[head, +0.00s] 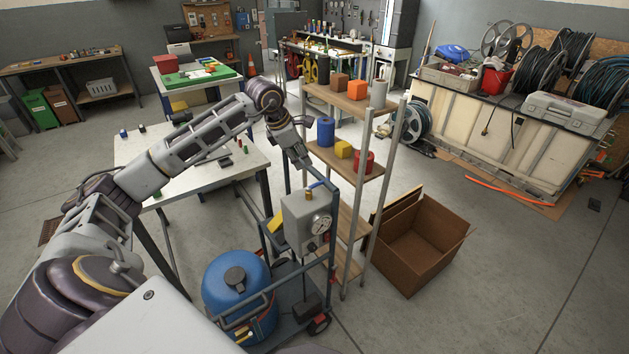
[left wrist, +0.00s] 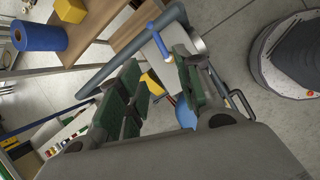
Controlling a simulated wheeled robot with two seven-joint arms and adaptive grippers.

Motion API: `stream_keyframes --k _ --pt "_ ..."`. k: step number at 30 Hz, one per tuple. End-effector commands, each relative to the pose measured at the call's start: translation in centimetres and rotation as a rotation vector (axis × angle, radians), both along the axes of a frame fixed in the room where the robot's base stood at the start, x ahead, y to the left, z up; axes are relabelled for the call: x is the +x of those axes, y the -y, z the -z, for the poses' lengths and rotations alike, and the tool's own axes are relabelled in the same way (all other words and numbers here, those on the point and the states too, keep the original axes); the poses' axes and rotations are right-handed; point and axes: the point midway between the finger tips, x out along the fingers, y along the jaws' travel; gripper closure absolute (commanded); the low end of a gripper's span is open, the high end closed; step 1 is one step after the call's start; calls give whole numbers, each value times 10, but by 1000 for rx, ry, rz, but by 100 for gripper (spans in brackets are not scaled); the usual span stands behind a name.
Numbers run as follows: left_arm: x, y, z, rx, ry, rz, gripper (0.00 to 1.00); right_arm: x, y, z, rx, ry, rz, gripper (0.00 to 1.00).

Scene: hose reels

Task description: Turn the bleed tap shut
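The bleed tap (head: 318,184) shows as a small blue lever at the top of a grey box (head: 298,222) with a round gauge (head: 321,224) on its front. The box is mounted on a dark cart frame above a blue tank (head: 236,284). My left gripper (head: 304,163) points down just above the box. In the left wrist view the gripper (left wrist: 158,66) is open, with green pads and nothing between them. The blue lever (left wrist: 159,42) shows just beyond the fingertips, nearer the right-hand finger; I cannot tell whether they touch. My right gripper is not in view.
A shelf rack (head: 341,205) stands close right of the cart, holding a blue roll (head: 325,132), a yellow block (head: 343,150) and a red item (head: 363,161). An open cardboard box (head: 420,247) lies beyond it. A white-topped table (head: 190,170) is at left.

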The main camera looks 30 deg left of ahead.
Motion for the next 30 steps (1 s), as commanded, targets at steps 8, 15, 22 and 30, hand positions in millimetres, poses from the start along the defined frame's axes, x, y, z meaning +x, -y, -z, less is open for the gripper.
stream_keyframes --k 8,15,22,30 --pt "9 4 22 -4 -2 1 65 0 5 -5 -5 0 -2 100" --pt "21 8 49 -4 -2 1 65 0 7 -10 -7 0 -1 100" --pt "33 11 74 -3 -2 -1 65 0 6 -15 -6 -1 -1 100" --pt "45 14 101 -3 -1 0 65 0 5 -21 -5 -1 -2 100"
